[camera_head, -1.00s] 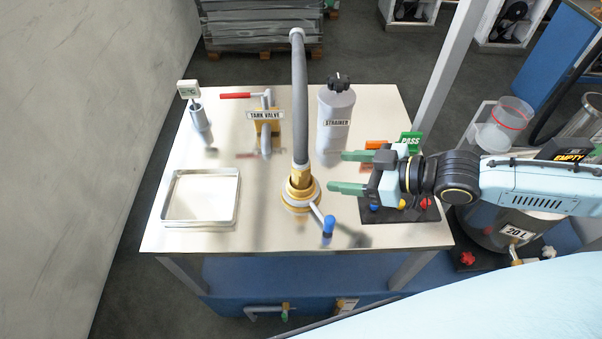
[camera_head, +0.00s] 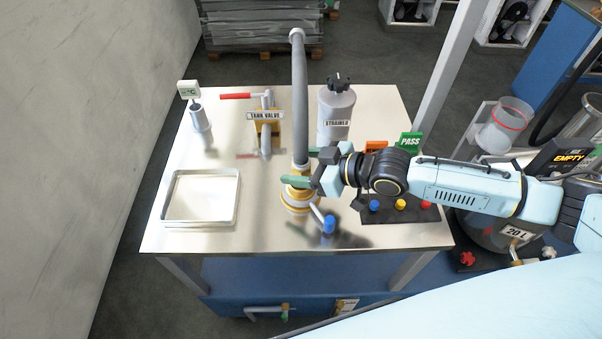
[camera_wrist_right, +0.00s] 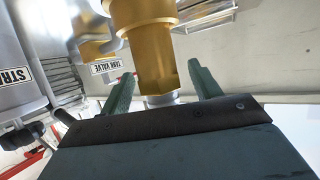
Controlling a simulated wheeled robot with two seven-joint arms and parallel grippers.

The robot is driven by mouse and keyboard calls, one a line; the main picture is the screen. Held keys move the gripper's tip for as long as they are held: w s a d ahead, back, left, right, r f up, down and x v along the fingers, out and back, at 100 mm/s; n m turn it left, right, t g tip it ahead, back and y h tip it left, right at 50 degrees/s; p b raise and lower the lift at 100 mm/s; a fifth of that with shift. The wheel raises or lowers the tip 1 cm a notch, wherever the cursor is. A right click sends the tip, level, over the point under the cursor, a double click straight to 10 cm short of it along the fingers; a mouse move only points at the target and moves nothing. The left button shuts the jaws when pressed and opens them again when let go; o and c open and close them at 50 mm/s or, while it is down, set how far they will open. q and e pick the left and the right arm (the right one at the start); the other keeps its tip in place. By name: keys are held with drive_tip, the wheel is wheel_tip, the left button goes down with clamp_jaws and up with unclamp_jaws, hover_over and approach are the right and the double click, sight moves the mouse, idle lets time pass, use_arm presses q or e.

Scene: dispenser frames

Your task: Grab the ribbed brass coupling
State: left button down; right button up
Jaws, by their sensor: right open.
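The brass coupling (camera_head: 299,171) is at the lower end of the grey hose (camera_head: 299,95), above a round brass and white base fitting (camera_head: 297,200) on the bench. My right gripper (camera_head: 303,176) reaches in from the right at the coupling, partly covering it. In the right wrist view the brass coupling (camera_wrist_right: 150,45) stands between the two green fingers of the open gripper (camera_wrist_right: 160,78), with gaps visible on both sides. I cannot tell whether any finger touches it. My left gripper is not in view.
A blue-tipped lever (camera_head: 328,224) sticks out beside the base fitting. The grey strainer (camera_head: 336,108) stands behind my right gripper, and the tank valve (camera_head: 266,125) is at back left. A metal tray (camera_head: 164,200) lies left. A button panel (camera_head: 425,213) sits under my right arm.

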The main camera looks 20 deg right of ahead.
drive_tip(key=shift+x, duration=1.05)
drive_tip(key=shift+c, duration=0.2)
clamp_jaws()
drive_tip(key=shift+r, duration=0.1)
